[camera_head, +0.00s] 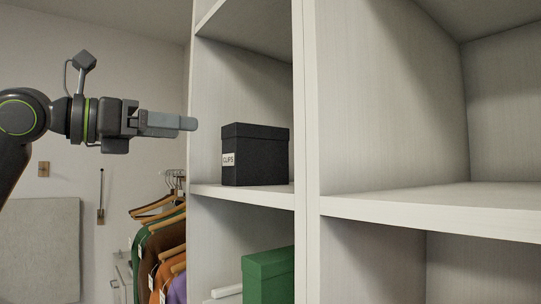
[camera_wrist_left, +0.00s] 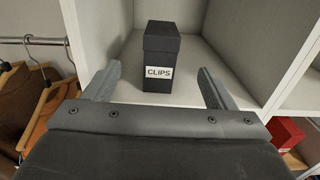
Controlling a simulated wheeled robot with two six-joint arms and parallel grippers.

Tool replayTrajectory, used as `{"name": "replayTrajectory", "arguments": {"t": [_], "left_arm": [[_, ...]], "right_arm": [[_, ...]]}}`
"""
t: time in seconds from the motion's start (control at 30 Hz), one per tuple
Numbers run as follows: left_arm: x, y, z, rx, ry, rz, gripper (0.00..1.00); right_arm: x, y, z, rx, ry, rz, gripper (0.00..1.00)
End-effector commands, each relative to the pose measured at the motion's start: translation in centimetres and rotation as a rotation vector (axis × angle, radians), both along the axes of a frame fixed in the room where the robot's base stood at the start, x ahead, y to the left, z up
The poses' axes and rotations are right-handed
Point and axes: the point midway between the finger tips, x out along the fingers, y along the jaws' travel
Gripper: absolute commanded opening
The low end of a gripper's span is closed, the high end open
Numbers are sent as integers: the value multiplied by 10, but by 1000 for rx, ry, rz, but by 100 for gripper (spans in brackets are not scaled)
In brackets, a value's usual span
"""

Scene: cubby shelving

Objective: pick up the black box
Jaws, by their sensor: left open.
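The black box (camera_head: 258,155) with a white "CLIPS" label stands upright on a middle shelf of the white cubby unit in the head view, close to the upright divider. In the left wrist view the black box (camera_wrist_left: 160,50) stands ahead, centred between the fingers and beyond their tips. My left gripper (camera_head: 190,123) is at the left of the shelf opening, level with the top of the box and apart from it. In the left wrist view its fingers (camera_wrist_left: 158,80) are spread wide with nothing between them. My right gripper does not show.
The shelf board (camera_head: 240,196) and divider (camera_head: 306,150) bound the box's cubby. A green box (camera_head: 268,277) sits in the cubby below. Clothes on hangers (camera_head: 160,250) hang at the left. The cubby at the right is empty. A red box (camera_wrist_left: 285,133) shows at lower right.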

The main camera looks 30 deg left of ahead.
Motion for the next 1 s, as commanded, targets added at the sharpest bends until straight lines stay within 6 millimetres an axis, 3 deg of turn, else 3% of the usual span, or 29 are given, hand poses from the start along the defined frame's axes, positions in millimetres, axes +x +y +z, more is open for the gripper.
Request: {"name": "replayTrajectory", "arguments": {"t": [0.03,0.3,0.53,0.83,1.0], "left_arm": [[9,-5,4,0,3,-6,78],[56,-26,5,-1,3,-8,78],[87,-39,3,-2,3,-7,78],[103,-46,0,-1,1,-4,78],[120,-55,0,-2,4,-7,78]], "right_arm": [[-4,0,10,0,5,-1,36],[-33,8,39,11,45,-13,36],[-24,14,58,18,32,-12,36],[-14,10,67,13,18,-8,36],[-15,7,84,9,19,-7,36]]}}
